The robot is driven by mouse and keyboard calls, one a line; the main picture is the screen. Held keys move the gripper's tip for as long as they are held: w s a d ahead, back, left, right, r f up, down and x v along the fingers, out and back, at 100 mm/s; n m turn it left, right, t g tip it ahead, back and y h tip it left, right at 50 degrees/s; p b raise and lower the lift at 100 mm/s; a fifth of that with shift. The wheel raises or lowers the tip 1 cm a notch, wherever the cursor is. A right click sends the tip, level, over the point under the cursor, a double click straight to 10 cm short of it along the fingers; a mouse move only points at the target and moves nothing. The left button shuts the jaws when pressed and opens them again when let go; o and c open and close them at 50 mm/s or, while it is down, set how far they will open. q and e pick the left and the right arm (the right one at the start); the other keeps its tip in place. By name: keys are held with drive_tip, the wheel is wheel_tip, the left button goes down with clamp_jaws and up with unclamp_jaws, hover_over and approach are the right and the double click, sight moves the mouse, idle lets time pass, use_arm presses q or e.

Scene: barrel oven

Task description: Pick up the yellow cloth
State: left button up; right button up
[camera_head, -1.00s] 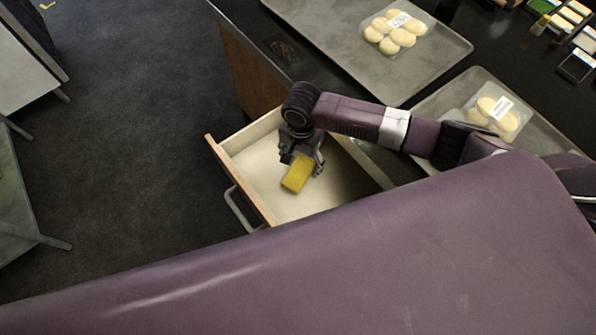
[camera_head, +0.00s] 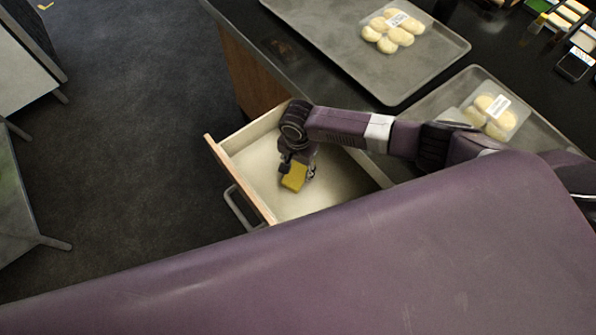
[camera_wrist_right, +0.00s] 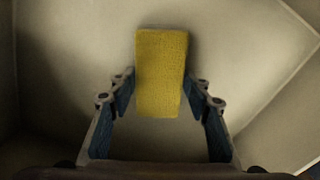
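The yellow cloth (camera_head: 294,177) is a small folded block in the open drawer (camera_head: 324,197). In the right wrist view the yellow cloth (camera_wrist_right: 161,72) lies ahead, its near end between the fingertips. My right gripper (camera_head: 299,171) reaches down into the drawer at the cloth. In the right wrist view the right gripper (camera_wrist_right: 160,92) is open, with a finger on each side of the cloth and gaps showing. I cannot tell how far the fingertips are above the drawer floor. My left gripper is not in view.
The drawer's front panel with its handle (camera_head: 240,208) stands at the left. Trays with packaged buns (camera_head: 393,30) (camera_head: 494,112) lie on the dark counter above. The drawer floor around the cloth is bare. Grey furniture (camera_head: 22,75) stands far left.

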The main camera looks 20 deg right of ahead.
drive_tip(key=c, duration=0.4)
drive_tip(key=shift+r, duration=0.1)
